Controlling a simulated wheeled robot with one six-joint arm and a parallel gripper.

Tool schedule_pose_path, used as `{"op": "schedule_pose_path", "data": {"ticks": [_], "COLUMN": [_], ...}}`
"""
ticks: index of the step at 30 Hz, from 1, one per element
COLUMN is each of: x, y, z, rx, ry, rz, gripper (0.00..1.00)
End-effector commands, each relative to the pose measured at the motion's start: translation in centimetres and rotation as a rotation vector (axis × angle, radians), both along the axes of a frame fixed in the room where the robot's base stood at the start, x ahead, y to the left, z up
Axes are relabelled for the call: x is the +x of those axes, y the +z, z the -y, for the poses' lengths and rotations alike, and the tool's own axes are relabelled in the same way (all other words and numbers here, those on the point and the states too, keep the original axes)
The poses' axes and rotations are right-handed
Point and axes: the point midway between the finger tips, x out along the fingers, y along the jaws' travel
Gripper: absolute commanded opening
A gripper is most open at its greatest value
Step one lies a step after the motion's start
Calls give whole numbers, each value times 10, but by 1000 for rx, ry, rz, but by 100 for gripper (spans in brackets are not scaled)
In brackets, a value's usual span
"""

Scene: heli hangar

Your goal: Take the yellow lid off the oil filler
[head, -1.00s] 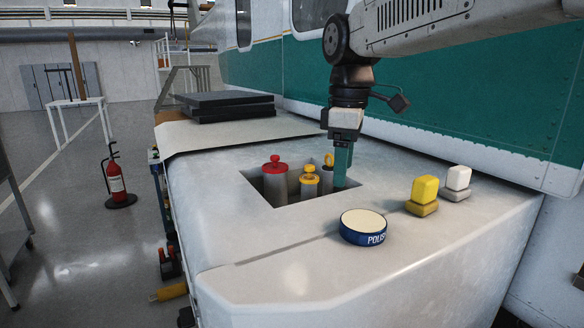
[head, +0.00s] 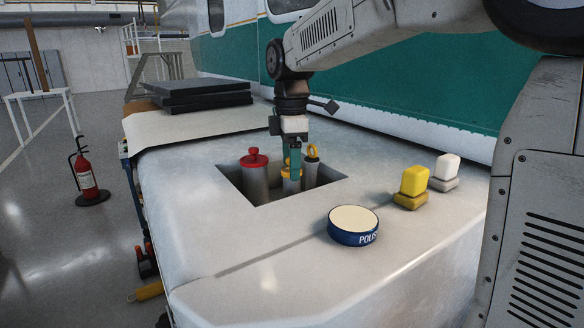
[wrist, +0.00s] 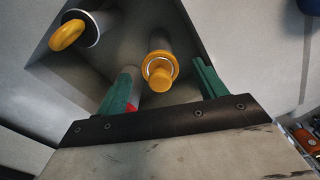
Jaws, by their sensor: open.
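The yellow lid (head: 286,173), with a round knob, sits on the grey oil filler tube in the square recess. In the wrist view the yellow lid (wrist: 160,71) shows between and beyond the green fingertips. My gripper (head: 294,174) points down over the recess and partly hides the lid in the head view. The gripper (wrist: 164,68) is open and empty, its fingers on either side of the lid in the picture. Whether they touch it, I cannot tell.
A red-capped tube (head: 254,160) stands left of the lid and a yellow ring handle (head: 312,151) right of it. Recess walls are close.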

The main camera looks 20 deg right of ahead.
Motion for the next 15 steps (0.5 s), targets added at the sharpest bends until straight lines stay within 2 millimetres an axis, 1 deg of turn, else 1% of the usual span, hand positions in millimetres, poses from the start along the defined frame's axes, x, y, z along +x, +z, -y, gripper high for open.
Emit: {"op": "schedule_pose_path", "data": {"ticks": [7,8,9,11,12,15], "x": [0,0,0,0,0,0], "y": [-2,-2,-2,-2,-2,-2], "z": [2,2,3,3,3,3], "rx": [0,0,0,0,0,0], "ry": [-3,-4,-4,-4,-4,-4], "rz": [0,0,0,0,0,0], "gripper": [70,62,51,34,23,23]}}
